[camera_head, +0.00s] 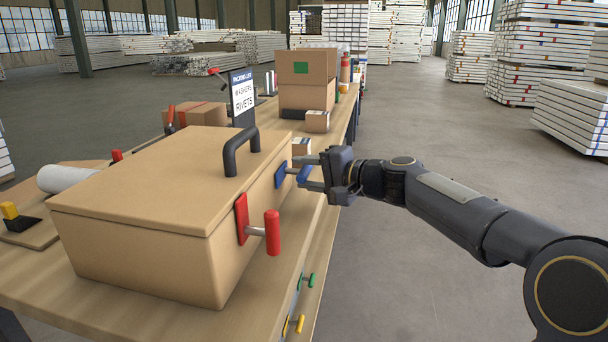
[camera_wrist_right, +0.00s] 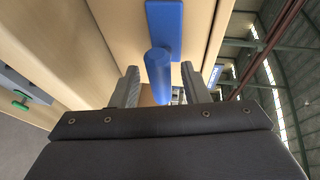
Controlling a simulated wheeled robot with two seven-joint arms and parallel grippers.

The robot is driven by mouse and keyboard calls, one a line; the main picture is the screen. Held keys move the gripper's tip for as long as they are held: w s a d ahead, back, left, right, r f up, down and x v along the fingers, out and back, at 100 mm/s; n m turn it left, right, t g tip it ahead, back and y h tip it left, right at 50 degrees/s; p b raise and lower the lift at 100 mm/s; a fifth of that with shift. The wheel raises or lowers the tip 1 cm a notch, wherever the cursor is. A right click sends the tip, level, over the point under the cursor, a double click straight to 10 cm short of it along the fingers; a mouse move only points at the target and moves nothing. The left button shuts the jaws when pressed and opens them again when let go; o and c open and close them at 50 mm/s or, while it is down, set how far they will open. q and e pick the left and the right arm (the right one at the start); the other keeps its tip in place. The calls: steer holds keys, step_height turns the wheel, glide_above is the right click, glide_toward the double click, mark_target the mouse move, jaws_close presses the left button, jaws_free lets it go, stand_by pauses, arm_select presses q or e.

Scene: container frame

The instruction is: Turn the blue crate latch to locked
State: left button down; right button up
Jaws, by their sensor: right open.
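The tan crate (camera_head: 140,200) stands closed on the wooden workbench, with a black handle (camera_head: 240,150) on its lid. The blue latch (camera_head: 281,175) is on its right side, a blue plate with a protruding blue grip; it also shows at the top of the right wrist view (camera_wrist_right: 165,28). My right gripper (camera_head: 309,172) is open at the latch. In the right wrist view, its two fingers (camera_wrist_right: 160,88) stand on either side of the blue grip, with gaps visible; contact is not clear. My left gripper is not in view.
A red latch (camera_head: 272,232) sits nearer on the same crate side. Small green (camera_head: 309,280) and yellow (camera_head: 299,324) handles are on the bench's front. Cardboard boxes (camera_head: 306,68) and a packing-list sign (camera_head: 243,95) stand behind the crate.

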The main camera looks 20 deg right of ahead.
steer(key=shift+w+a, duration=0.15)
steer(key=shift+w, duration=0.1)
jaws_close()
steer(key=m+g+p, duration=0.1)
steer(key=p, duration=0.4)
steer(key=m+g+p, duration=0.1)
steer(key=m+p, duration=0.1)
steer(key=p, duration=0.3)
steer(key=m+g+y+p, duration=0.1)
steer(key=m+p, duration=0.1)
steer(key=p, duration=0.4)
steer(key=shift+r+g, duration=0.3)
steer(key=shift+g, duration=0.1)
steer(key=m+g+y+p, duration=0.1)
steer(key=m+p, duration=0.1)
steer(key=p, duration=0.2)
steer(key=m+g+p, duration=0.1)
steer(key=m+p, duration=0.1)
steer(key=p, duration=0.3)
steer(key=m+g+y+p, duration=0.1)
steer(key=p, duration=0.4)
steer(key=shift+s+f+m+g+y, duration=0.1)
steer(key=shift+f+m+g+y, duration=0.2)
steer(key=shift+m, duration=0.1)
steer(key=shift+f+m+g+y+p, duration=0.2)
steer(key=shift+m+g+y+p, duration=0.3)
steer(key=shift+p, duration=0.7)
